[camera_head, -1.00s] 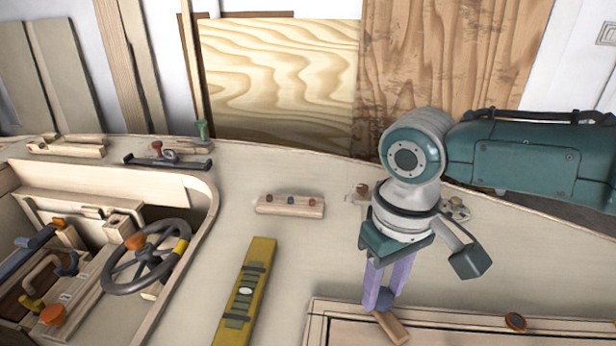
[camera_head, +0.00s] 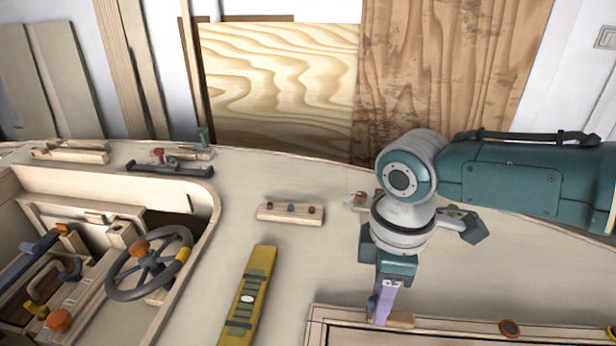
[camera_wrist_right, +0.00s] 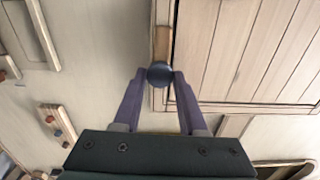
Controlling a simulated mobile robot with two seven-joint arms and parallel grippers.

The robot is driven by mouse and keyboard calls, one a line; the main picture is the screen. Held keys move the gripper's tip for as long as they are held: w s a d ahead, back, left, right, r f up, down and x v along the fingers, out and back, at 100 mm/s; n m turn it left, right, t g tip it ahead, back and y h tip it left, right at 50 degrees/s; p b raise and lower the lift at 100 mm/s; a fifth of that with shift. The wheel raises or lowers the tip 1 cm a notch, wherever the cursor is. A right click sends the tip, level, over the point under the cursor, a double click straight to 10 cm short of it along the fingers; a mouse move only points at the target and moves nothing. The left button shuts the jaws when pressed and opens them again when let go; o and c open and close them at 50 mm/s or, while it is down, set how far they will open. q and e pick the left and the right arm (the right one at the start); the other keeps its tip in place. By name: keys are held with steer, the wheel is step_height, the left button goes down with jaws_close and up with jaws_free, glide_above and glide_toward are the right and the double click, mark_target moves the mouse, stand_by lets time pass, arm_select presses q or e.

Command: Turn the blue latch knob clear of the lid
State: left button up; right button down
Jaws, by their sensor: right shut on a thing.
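My right gripper (camera_head: 380,316) points down at the near hatch. Its purple fingers are shut on the blue latch knob (camera_wrist_right: 159,74), which shows between the fingertips in the right wrist view. In the head view the fingers mostly cover the knob. The latch's short wooden bar (camera_head: 402,319) reaches right from the knob, roughly along the edge of the hatch frame. In the wrist view the bar (camera_wrist_right: 162,42) runs beside the planked lid (camera_wrist_right: 250,50); I cannot tell whether it still overlaps the lid. My left gripper is out of view.
An orange-topped knob (camera_head: 509,328) sits on the hatch edge to the right. A yellow level (camera_head: 247,300) lies left of the gripper. A wooden block with several pegs (camera_head: 290,213) lies behind. A steering wheel (camera_head: 150,262) stands in the cockpit at left.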

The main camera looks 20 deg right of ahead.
steer(key=shift+n, duration=1.2)
steer(key=shift+c, duration=2.2)
jaws_free()
